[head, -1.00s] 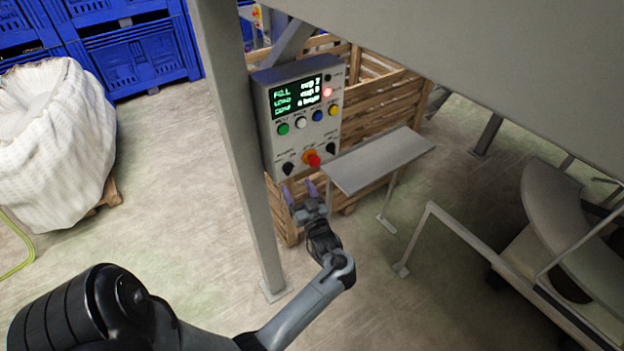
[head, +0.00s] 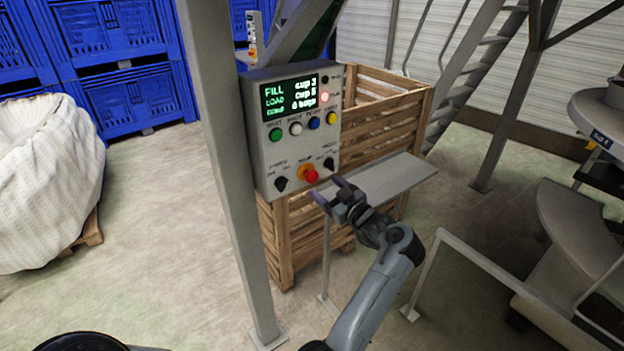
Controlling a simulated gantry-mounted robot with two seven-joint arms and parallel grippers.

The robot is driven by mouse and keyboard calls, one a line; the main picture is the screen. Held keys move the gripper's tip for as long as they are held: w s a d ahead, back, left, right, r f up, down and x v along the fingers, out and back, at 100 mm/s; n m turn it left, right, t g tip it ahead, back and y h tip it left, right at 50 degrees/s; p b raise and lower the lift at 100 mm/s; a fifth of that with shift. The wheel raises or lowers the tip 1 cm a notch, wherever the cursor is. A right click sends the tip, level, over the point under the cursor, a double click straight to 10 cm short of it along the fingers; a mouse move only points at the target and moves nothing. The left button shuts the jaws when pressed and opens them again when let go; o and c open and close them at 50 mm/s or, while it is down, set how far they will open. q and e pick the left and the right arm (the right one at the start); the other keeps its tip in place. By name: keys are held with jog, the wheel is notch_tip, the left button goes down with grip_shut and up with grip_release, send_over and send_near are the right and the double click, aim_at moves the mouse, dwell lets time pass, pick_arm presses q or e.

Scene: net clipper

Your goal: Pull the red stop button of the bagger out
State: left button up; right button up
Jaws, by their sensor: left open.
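The bagger's grey control box (head: 262,158) is fixed beside a steel post. The red stop button (head: 311,176) sits low on its front panel, on an orange-yellow surround, between two black rotary knobs. My left gripper (head: 328,191) is open, just below and to the right of the red button, its two purple-tipped fingers pointing up toward the panel. The fingers look apart from the button, with nothing between them; the exact gap in depth is hard to tell. My right gripper is not in view.
The steel post (head: 228,180) stands left of the box. A small metal shelf (head: 395,180) lies behind and right of my left gripper. A wooden crate (head: 380,125) is behind the box. A metal railing (head: 480,270) runs at the lower right.

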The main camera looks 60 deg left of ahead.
aim_at(314, 178)
pick_arm(q)
jog(key=a, duration=0.7)
jog(key=shift+s+a, duration=0.25)
